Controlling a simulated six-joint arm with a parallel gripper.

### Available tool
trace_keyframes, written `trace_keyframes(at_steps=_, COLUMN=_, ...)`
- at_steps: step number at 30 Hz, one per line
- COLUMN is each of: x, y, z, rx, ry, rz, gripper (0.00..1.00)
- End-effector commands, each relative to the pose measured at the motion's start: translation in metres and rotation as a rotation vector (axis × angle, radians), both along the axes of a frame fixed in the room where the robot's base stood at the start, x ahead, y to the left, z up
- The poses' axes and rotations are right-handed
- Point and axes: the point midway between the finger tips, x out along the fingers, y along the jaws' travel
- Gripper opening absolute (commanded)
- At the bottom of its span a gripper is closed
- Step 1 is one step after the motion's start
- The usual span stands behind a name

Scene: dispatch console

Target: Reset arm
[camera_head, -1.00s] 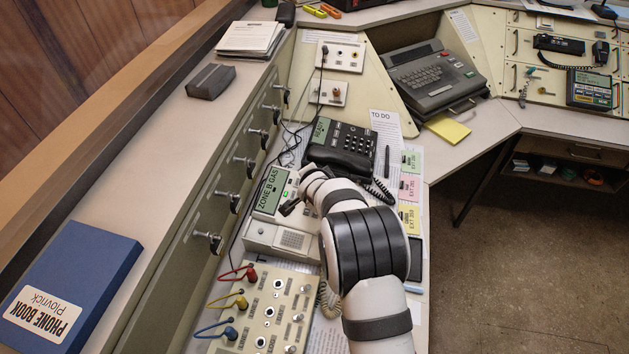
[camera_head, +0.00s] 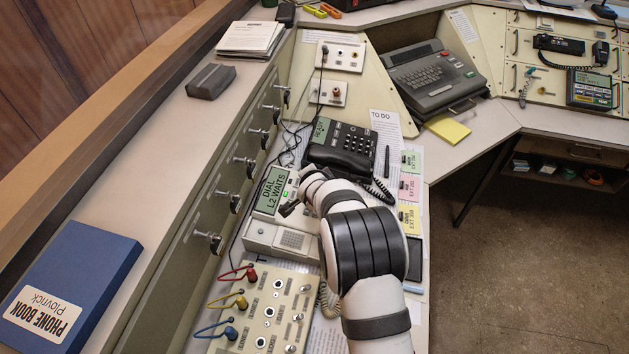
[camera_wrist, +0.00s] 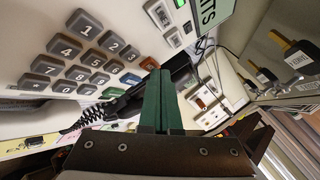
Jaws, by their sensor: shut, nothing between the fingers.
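My gripper (camera_head: 287,207) is over the cream desk unit, just below its green display (camera_head: 272,190), which reads "DIAL L2 WATTS". In the wrist view my gripper (camera_wrist: 160,85) shows two green fingers pressed together with nothing between them. A cream panel with a grey number keypad (camera_wrist: 85,55) fills the left of that view. The corner of a green display (camera_wrist: 208,12) ending in "TS" is at its top. Whether the fingertips touch anything cannot be told. My forearm hides part of the desk unit.
A black telephone (camera_head: 342,147) stands just beyond my gripper. A jack panel (camera_head: 265,312) with red, yellow and blue plugs is in front. A row of key switches (camera_head: 235,200) lines the left panel. A blue phone book (camera_head: 75,285) lies on the left ledge.

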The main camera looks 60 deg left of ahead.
Motion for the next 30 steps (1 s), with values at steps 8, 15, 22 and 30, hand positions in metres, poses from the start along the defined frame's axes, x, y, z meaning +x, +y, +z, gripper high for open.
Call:
trace_keyframes(at_steps=8, x=0.0011, y=-0.0016, z=0.0120, rx=0.000, ry=0.000, rz=0.000, gripper=0.00)
trace_keyframes(at_steps=15, x=0.0013, y=-0.0016, z=0.0122, rx=0.000, ry=-0.001, rz=0.001, gripper=0.00)
trace_keyframes(at_steps=22, x=0.0013, y=-0.0015, z=0.0122, rx=0.000, ry=-0.001, rz=0.001, gripper=0.00)
trace_keyframes(at_steps=30, x=0.0013, y=-0.0015, z=0.0122, rx=0.000, ry=-0.001, rz=0.001, gripper=0.00)
